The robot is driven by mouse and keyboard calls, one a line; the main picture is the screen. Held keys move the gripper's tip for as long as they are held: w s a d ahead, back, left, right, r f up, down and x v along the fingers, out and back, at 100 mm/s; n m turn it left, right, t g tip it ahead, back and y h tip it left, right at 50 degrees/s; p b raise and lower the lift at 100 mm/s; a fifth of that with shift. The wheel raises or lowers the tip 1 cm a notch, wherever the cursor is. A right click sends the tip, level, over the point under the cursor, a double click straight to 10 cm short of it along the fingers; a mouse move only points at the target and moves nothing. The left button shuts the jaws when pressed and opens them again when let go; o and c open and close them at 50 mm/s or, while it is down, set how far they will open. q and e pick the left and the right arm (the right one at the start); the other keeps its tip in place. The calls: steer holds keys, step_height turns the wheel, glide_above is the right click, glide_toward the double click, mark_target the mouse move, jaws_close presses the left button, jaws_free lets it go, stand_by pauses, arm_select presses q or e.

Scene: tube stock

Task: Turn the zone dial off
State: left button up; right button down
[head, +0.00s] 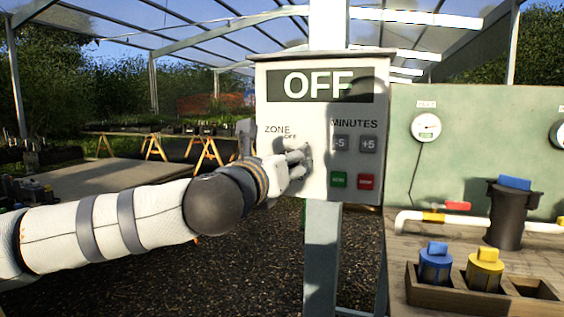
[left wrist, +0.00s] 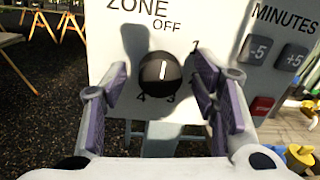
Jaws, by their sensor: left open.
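The zone dial (left wrist: 160,76) is a round black knob with a short white mark that stands about upright, toward the OFF label above it. It sits on the grey control box (head: 288,117), whose display (head: 320,85) reads OFF. My left gripper (head: 303,160) is at the lower left of the box face and hides the dial in the head view. In the left wrist view its fingers are open on either side of the dial, with gaps between pads and knob. My right gripper is not in view.
Minutes buttons, a green button (head: 338,180) and a red button (head: 366,182) are right of the dial. A bench with a wooden tray (head: 460,298), blue and yellow capped parts and a black canister (head: 506,218) stands at the right. Gravel floor lies below.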

arm_select(q)
steer(key=v, duration=1.2)
steer(key=s+d+f+m+g+h, duration=0.1)
steer(key=s+d+f+m+g, duration=0.2)
steer(key=f, duration=0.5)
steer(key=s+d+f+m+g, duration=0.1)
steer(key=d+f+m, duration=0.35)
steer(key=f, duration=0.25)
steer(key=s+f+m+g, duration=0.3)
steer(key=s+f+m, duration=0.3)
steer(key=f, duration=0.5)
steer(key=s+f+m+g, duration=0.4)
steer(key=s+f, duration=0.4)
steer(key=f, duration=0.2)
steer(key=s+a+f+m+g+y+p, duration=0.1)
steer(key=s+a+f+m+g+y, duration=0.15)
steer(key=s+a+f+m, duration=0.4)
steer(key=s+a+f+m+g+y, duration=0.1)
steer(key=s+a+f+m+g, duration=0.2)
steer(key=s+a+f, duration=0.5)
steer(key=s+a+m+g+y, duration=0.3)
steer(key=s+a+m, duration=0.3)
steer(key=s+a, duration=0.4)
steer(key=shift+s+a+y, duration=0.4)
steer(key=shift+s+y, duration=0.15)
steer(key=shift+s, duration=0.2)
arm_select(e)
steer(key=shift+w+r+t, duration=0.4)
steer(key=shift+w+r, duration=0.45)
